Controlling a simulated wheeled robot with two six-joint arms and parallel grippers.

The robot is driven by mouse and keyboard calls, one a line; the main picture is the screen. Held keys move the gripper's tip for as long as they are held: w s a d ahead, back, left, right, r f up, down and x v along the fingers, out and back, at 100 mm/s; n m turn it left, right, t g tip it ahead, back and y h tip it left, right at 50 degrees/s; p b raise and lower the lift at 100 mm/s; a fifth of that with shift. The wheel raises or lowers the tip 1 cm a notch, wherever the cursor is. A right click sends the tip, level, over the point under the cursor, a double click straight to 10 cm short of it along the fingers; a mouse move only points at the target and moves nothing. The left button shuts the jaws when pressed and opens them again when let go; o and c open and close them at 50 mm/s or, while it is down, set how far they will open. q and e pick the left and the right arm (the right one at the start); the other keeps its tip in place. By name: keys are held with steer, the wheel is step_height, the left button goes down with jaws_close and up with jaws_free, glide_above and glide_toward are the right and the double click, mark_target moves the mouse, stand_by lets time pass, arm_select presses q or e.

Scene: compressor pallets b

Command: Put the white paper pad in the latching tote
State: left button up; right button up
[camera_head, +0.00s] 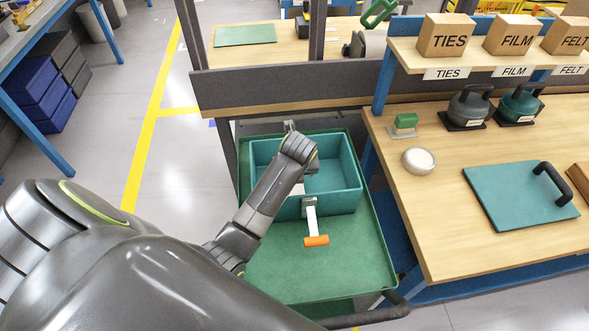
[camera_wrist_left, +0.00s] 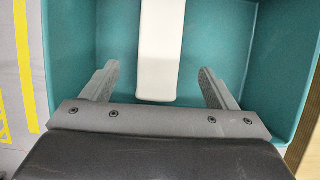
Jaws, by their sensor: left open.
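The latching tote (camera_head: 350,200) is a teal open box on a green-topped cart, with a latch bar and orange handle (camera_head: 316,240) on its near side. My left arm reaches over it, and its wrist hides part of the inside. In the left wrist view my left gripper (camera_wrist_left: 158,70) is open, pointing into the teal tote (camera_wrist_left: 280,60). A long white block, apparently the white paper pad (camera_wrist_left: 160,45), lies between the spread fingers, with gaps on both sides. I cannot tell whether it rests on the tote floor. My right gripper is not in view.
The green cart top (camera_head: 310,270) is clear in front of the tote. A wooden workbench (camera_head: 445,235) stands at the right with a white round tin (camera_head: 418,160) and a teal board with a black handle (camera_head: 520,190). A grey-edged bench (camera_head: 290,85) stands behind.

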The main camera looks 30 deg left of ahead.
arm_select(q)
steer(key=shift+v, duration=1.45)
steer(key=shift+r, duration=0.1)
